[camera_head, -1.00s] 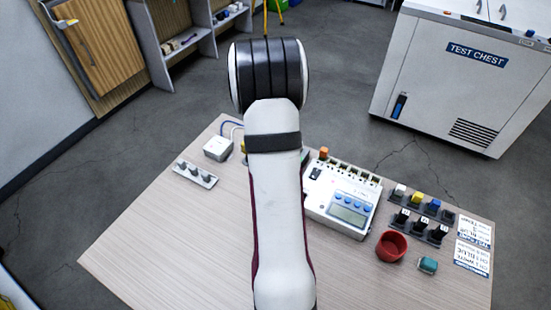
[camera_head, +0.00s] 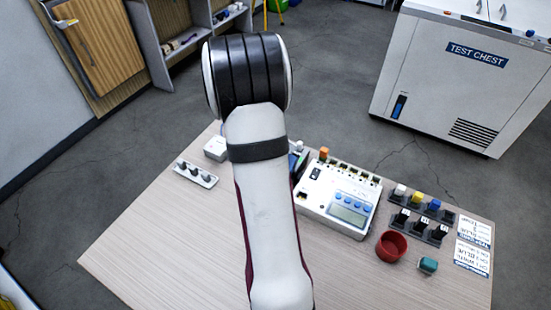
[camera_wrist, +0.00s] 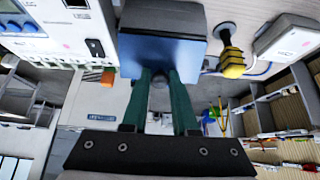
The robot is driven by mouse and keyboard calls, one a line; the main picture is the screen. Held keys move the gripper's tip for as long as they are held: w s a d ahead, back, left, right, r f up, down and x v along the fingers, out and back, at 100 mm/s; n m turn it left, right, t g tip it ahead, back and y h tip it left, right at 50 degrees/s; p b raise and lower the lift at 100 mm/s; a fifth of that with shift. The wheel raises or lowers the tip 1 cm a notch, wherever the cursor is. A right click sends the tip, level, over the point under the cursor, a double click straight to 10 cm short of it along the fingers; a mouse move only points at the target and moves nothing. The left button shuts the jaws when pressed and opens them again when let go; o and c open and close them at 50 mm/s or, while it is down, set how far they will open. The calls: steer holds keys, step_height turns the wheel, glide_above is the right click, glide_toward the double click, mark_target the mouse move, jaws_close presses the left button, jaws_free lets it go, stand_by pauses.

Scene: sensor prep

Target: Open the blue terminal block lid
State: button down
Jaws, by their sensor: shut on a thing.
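The blue terminal block lid (camera_wrist: 140,52) fills the upper middle of the wrist view, below a grey part of the block. My gripper (camera_wrist: 160,78) has its green fingers close together at the lid's lower edge, shut on a small dark grip between them. How far the lid is raised I cannot tell. In the head view a blue piece (camera_head: 293,160) shows just right of my arm, which hides the rest of the block and my gripper.
Right of my arm stands a white meter box (camera_head: 318,196). A red cup (camera_head: 392,246), a teal block (camera_head: 428,265) and racks of coloured plugs (camera_head: 417,212) lie further right. At left are a white box (camera_head: 216,149) and a small plug strip (camera_head: 196,174). The front left tabletop is clear.

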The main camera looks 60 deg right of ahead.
steer(key=shift+a+h, duration=0.3)
steer(key=shift+h, duration=0.2)
steer(key=shift+a+h, duration=0.4)
steer(key=shift+h, duration=0.2)
steer(key=shift+a+r+h, duration=0.1)
steer(key=shift+r+h, duration=0.05)
steer(key=shift+h, duration=0.25)
steer(key=shift+a+h, duration=0.5)
steer(key=shift+h, duration=0.5)
steer(key=shift+a+h, duration=0.5)
steer(key=shift+h, duration=0.4)
